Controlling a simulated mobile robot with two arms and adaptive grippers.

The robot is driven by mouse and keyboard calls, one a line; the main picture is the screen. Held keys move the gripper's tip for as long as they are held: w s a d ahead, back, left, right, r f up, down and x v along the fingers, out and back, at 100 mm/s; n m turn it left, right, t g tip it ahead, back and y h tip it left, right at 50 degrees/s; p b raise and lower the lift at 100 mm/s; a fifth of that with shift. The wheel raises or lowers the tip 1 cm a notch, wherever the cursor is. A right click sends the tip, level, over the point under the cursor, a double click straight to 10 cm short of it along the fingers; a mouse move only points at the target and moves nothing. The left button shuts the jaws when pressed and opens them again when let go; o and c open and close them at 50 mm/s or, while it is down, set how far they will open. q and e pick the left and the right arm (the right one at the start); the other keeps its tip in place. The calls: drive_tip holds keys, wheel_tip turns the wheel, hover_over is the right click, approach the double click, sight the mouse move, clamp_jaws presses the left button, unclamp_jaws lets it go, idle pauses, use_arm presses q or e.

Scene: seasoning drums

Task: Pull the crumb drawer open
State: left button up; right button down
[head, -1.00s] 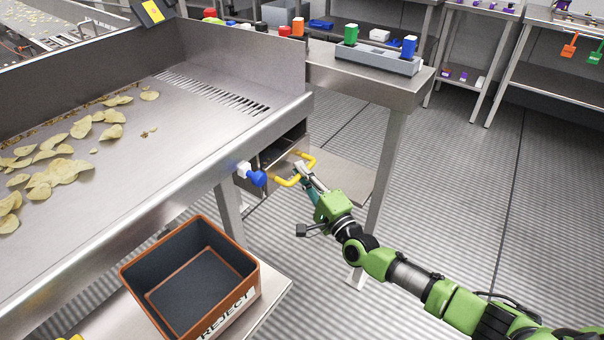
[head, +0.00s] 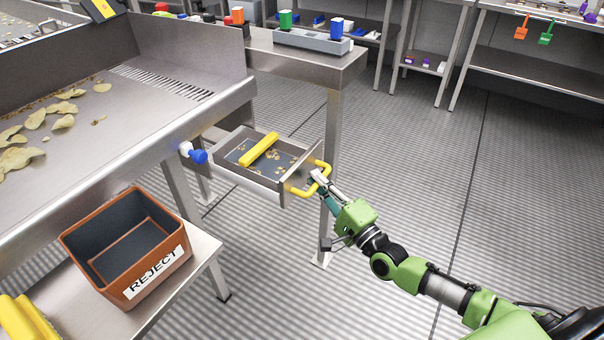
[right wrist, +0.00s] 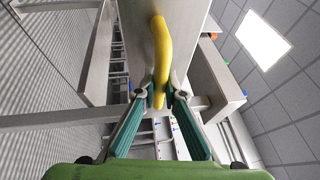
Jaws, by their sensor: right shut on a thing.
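The crumb drawer (head: 236,170) sticks well out from under the metal chip table. Crumbs and a yellow bar-shaped object (head: 259,149) lie inside it. Its yellow handle (head: 322,176) is on the front panel. My right gripper (head: 318,178) is shut on this handle. In the right wrist view the yellow handle (right wrist: 162,60) runs down between the two teal fingers (right wrist: 161,97), with the drawer's grey front behind it. My left gripper is not in view.
An orange-brown REJECT bin (head: 128,246) stands on a low shelf left of the drawer. A blue knob (head: 199,156) sits on the table's side. A side table (head: 345,75) with a grey block of coloured items stands behind. The floor right of the drawer is clear.

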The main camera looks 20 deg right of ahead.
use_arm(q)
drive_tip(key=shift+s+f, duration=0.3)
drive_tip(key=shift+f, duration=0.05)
use_arm(e)
drive_tip(key=shift+s+d, duration=0.75)
drive_tip(key=shift+s, duration=0.25)
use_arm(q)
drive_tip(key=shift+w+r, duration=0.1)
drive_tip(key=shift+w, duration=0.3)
use_arm(e)
drive_tip(key=c, duration=2.1)
unclamp_jaws()
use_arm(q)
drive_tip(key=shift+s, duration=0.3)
use_arm(e)
drive_tip(key=v, duration=1.2)
